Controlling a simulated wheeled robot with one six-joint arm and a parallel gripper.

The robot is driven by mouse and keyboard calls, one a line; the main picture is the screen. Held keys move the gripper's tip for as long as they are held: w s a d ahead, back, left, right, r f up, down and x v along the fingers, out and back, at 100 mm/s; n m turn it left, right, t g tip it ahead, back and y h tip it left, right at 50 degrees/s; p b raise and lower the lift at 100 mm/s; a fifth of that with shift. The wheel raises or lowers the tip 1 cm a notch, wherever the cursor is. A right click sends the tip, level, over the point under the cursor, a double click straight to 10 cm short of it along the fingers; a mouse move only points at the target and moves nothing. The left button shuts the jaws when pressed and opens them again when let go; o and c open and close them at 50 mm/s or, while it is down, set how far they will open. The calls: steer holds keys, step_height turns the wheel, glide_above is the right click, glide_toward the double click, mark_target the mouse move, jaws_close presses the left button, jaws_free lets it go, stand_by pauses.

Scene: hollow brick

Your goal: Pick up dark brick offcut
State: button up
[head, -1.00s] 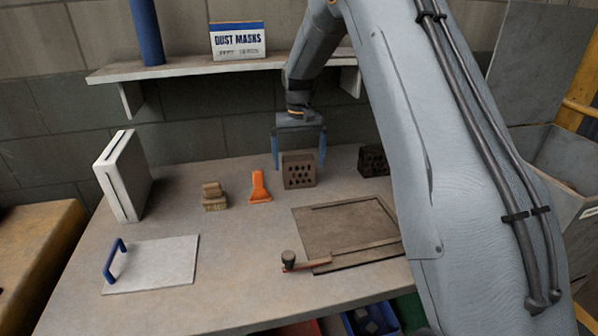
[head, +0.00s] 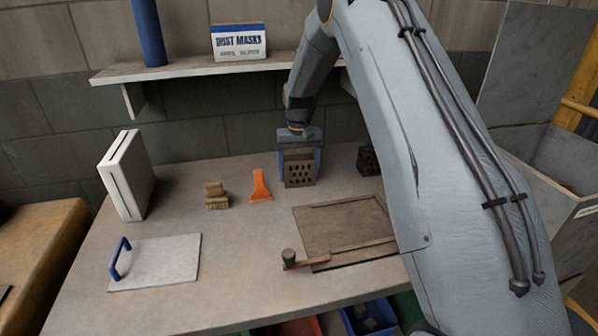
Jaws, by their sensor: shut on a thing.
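My gripper (head: 300,174) points down at the back of the bench, its blue fingers at the left and right sides of a brown perforated brick (head: 300,170). It is shut on this brick, which appears upright and at bench level; whether it touches the bench I cannot tell. A darker perforated brick piece (head: 366,160) stands to the right, apart from the gripper. My arm hides its right part.
An orange scraper (head: 261,186) and a tan stepped block (head: 216,196) lie left of the gripper. A brown framed board (head: 340,227) lies in front. A white shelf (head: 190,68) with a dust mask box (head: 239,42) is behind.

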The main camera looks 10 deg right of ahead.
steer(key=shift+r+b, duration=1.4)
steer(key=shift+r, duration=3.65)
